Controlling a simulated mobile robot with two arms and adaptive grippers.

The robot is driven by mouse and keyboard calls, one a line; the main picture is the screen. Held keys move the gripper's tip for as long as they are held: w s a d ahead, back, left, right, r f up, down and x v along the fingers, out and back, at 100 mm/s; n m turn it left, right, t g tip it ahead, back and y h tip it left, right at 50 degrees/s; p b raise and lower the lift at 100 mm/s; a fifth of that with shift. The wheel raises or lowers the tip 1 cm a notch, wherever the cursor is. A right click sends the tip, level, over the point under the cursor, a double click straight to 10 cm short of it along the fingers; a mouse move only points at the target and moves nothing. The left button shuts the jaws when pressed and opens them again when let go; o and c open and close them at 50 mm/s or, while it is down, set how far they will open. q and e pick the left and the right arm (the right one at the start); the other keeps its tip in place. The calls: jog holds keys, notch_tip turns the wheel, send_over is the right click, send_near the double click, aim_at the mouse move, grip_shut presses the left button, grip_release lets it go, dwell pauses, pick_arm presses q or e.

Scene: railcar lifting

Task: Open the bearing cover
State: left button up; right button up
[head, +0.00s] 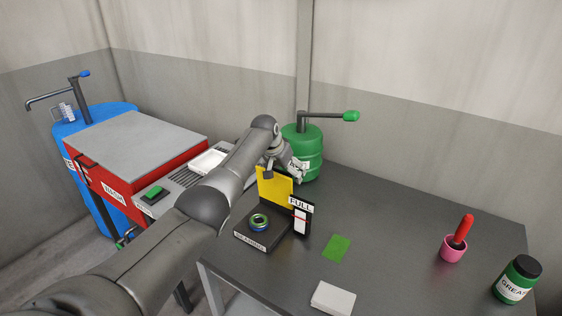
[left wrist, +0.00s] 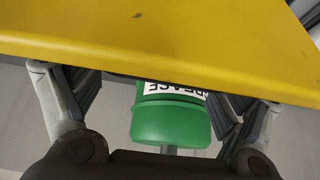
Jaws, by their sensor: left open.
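The yellow bearing cover (head: 273,187) stands upright at the back of the dark bearing box (head: 262,238). A blue-green ringed bearing (head: 260,222) lies uncovered on top of the box. My left gripper (head: 284,165) is at the cover's upper edge, on its far side, partly hidden by my arm. In the left wrist view the cover (left wrist: 160,35) spans the top of the picture, very near the open fingers (left wrist: 160,98). I cannot tell whether they touch it. My right gripper is not in view.
A green drum (head: 311,150) with a pump handle stands just behind my left gripper. A "FULL" gauge (head: 301,217) stands right of the box. A green card (head: 337,247), white block (head: 333,298), pink cup (head: 453,248) and grease jar (head: 517,280) are on the table. A red washer (head: 115,190) is left.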

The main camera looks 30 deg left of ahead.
pick_arm(q)
jog(key=v, duration=1.1)
jog(key=shift+d, duration=0.2)
jog(key=shift+s, duration=0.1)
